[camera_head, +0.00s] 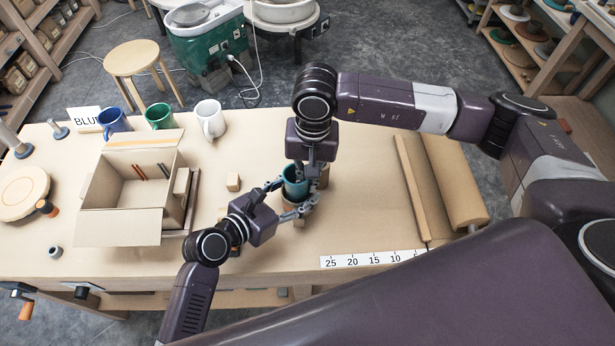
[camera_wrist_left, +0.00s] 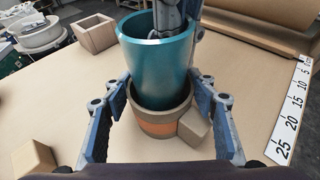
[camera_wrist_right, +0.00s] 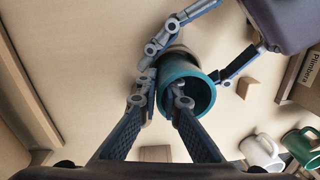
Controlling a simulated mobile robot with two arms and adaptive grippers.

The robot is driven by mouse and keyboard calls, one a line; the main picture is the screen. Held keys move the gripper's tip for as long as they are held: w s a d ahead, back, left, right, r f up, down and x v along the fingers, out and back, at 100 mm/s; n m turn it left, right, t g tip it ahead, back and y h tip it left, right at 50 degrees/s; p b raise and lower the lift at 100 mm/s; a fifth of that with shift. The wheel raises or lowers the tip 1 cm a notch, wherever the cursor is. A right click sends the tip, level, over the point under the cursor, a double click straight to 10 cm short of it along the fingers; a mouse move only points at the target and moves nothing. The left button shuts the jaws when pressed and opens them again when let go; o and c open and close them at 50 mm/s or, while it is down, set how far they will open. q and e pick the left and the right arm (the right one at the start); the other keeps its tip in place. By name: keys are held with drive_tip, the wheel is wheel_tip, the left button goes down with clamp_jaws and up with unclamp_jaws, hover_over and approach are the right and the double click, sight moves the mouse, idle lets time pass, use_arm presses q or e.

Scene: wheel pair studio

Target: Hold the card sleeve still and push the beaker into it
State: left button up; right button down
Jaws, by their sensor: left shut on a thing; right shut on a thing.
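The teal beaker (camera_head: 293,188) stands over the brown card sleeve (camera_wrist_left: 150,123), its lower end inside the sleeve's mouth and most of its wall above the rim. It leans slightly in the left wrist view (camera_wrist_left: 158,62). My left gripper (camera_head: 296,206) is shut on the sleeve, with a finger on each side of it. My right gripper (camera_wrist_right: 168,98) is shut on the beaker's wall from above, one finger inside the beaker (camera_wrist_right: 205,88) and one outside. How deep the beaker sits is hidden.
An open cardboard box (camera_head: 120,227) stands left on the bench. Blue (camera_head: 115,120), green (camera_head: 159,116) and white (camera_head: 210,118) mugs stand behind it. Small wooden blocks lie near the sleeve. A paper roll (camera_head: 455,180) and a ruler strip (camera_head: 365,259) are to the right.

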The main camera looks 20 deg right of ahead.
drive_tip(key=c, duration=2)
unclamp_jaws()
drive_tip(key=shift+c, duration=0.2)
wheel_tip(320, 180, up, 12)
drive_tip(key=shift+d, duration=0.3)
use_arm(q)
drive_tip(key=o, duration=1.2)
